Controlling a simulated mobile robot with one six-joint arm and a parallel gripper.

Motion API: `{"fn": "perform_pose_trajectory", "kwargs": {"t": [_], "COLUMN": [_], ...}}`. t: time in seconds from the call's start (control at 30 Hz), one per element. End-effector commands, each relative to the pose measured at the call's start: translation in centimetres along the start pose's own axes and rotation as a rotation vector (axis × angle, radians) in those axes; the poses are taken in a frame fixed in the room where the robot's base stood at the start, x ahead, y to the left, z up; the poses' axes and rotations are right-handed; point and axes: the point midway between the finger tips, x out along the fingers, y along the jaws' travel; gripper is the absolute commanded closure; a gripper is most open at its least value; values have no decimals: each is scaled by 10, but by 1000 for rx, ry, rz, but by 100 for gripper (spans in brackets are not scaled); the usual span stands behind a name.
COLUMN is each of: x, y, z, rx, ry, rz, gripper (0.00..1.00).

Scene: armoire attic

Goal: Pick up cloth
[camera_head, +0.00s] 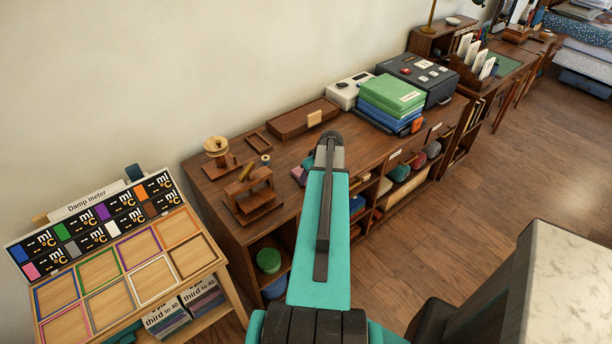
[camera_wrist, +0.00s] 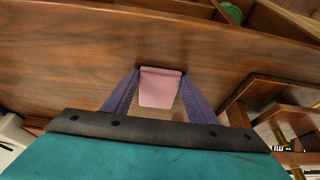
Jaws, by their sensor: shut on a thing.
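A small pink folded cloth (camera_wrist: 160,88) shows in the wrist view above or on the brown wooden top of the cabinet. My gripper (camera_wrist: 160,76) is shut on it, with one purple finger at each side of the cloth. In the head view, my teal arm hides most of the gripper. A small pink patch (camera_head: 298,173) shows just left of the arm over the cabinet top, and it looks like the cloth. Whether the cloth still touches the wood is not clear.
The long wooden cabinet (camera_head: 228,210) runs along the wall. A wooden press (camera_head: 252,192) stands left of the arm, and a shallow wooden tray (camera_head: 302,118) lies behind. Green and blue folders (camera_head: 392,95) and a dark case (camera_head: 415,78) stand right. The damp meter stand (camera_head: 110,245) is at left.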

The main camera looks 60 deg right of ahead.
Motion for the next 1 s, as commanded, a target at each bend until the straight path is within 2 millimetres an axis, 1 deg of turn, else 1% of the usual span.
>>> {"fn": "perform_pose_trajectory", "kwargs": {"t": [0.17, 0.37, 0.57, 0.7, 1.0], "x": [-1, -7, -21, -33, -52], "y": [0, 0, 0, -1, -11], "z": [0, -3, -8, -11, 28], "rx": [0, 0, 0, 1, 2], "ry": [0, 0, 1, 1, 0], "rz": [0, 0, 1, 1, 1], "gripper": [73, 73, 73, 73, 73]}}
